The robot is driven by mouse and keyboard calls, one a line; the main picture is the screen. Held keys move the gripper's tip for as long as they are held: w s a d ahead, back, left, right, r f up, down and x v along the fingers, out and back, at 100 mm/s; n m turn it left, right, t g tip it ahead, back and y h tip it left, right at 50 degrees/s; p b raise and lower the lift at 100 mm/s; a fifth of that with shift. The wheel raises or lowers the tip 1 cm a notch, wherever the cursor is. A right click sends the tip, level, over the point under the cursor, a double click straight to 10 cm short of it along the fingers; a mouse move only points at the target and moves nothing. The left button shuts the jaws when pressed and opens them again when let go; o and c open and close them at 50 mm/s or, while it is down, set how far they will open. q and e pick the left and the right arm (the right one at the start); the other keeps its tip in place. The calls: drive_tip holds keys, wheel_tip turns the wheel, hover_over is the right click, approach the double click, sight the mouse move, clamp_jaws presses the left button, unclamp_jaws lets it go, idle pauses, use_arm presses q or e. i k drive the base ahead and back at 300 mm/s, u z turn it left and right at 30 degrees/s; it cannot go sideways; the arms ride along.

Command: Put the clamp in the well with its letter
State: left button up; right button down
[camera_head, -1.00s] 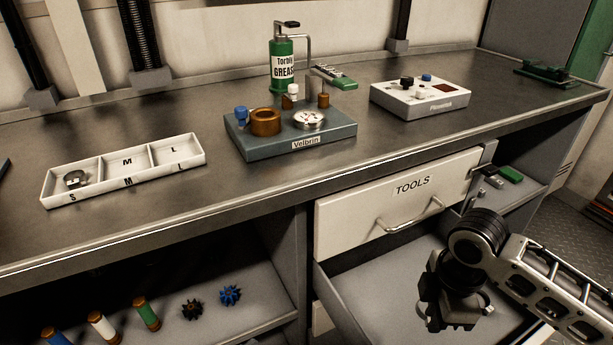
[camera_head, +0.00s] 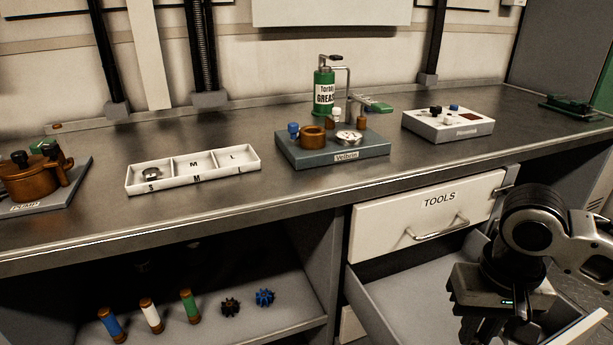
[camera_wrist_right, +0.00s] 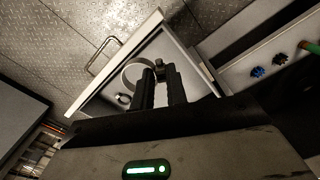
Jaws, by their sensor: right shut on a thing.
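A white tray (camera_head: 128,184) on the bench has three wells marked S, M and L from left to right. My right gripper (camera_head: 488,328) is low at the right, over the open drawer. In the right wrist view it (camera_wrist_right: 160,75) is shut on a metal ring clamp (camera_wrist_right: 130,78), whose band shows left of the fingers. The held clamp's letter cannot be read. My left gripper is out of view.
The open drawer (camera_head: 385,290) is below the closed TOOLS drawer (camera_head: 425,216). The Velbrin board (camera_head: 340,160) stands right of the tray, a copper-coloured pump (camera_head: 35,178) left of it. Bench top between tray and Velbrin board is free. Several tubes and gears lie on the lower shelf.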

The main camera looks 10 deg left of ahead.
sight(194, 170)
drive_tip(key=u, duration=0.35)
drive_tip(key=k, duration=0.8)
drive_tip(key=u, duration=0.65)
drive_tip(key=i, duration=0.4)
drive_tip(key=u, duration=0.4)
